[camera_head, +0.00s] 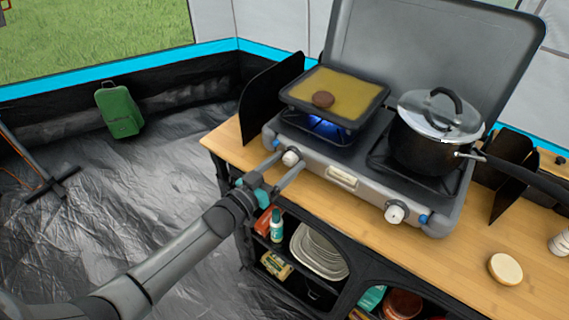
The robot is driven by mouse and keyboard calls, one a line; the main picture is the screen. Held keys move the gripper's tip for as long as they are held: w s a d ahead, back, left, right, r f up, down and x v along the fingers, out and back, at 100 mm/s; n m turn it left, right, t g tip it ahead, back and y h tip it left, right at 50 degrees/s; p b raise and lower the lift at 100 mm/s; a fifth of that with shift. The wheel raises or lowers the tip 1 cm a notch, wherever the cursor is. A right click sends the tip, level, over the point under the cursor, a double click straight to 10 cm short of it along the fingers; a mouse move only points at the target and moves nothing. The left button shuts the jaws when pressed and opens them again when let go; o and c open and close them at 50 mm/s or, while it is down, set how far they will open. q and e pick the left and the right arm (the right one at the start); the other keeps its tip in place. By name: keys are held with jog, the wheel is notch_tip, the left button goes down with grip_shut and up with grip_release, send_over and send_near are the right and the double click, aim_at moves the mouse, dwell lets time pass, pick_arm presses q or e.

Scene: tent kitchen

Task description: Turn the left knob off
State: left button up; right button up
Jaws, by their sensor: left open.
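The left knob (291,157) is a white dial on the front face of the grey camp stove (342,178). A blue flame (322,126) burns on the left burner, under a square pan (350,112) that holds yellowish contents and a brown patty (323,99). My left gripper (284,160) is open, with its two fingers on either side of the left knob. I cannot tell whether the fingers touch it. The right knob (395,212) is also white, farther right on the stove front. My right gripper is not in view.
A lidded black pot (428,150) stands on the right burner, its handle pointing right. A bun half (505,269) lies on the wooden counter (455,270). Shelves below hold plates (318,250) and bottles. The floor at left is mostly clear.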

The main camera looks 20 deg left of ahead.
pick_arm(q)
jog(key=shift+c, duration=0.4)
grip_shut()
jog(key=shift+m, duration=0.4)
jog(key=m+p, duration=0.1)
jog(key=m, duration=0.8)
jog(key=shift+m+p, duration=0.4)
jog(key=m+y, duration=0.1)
jog(key=m, duration=0.4)
jog(key=shift+b, duration=0.3)
jog(key=m+b, duration=0.1)
jog(key=m, duration=0.4)
jog(key=shift+r, duration=0.1)
jog(key=shift+m, duration=0.4)
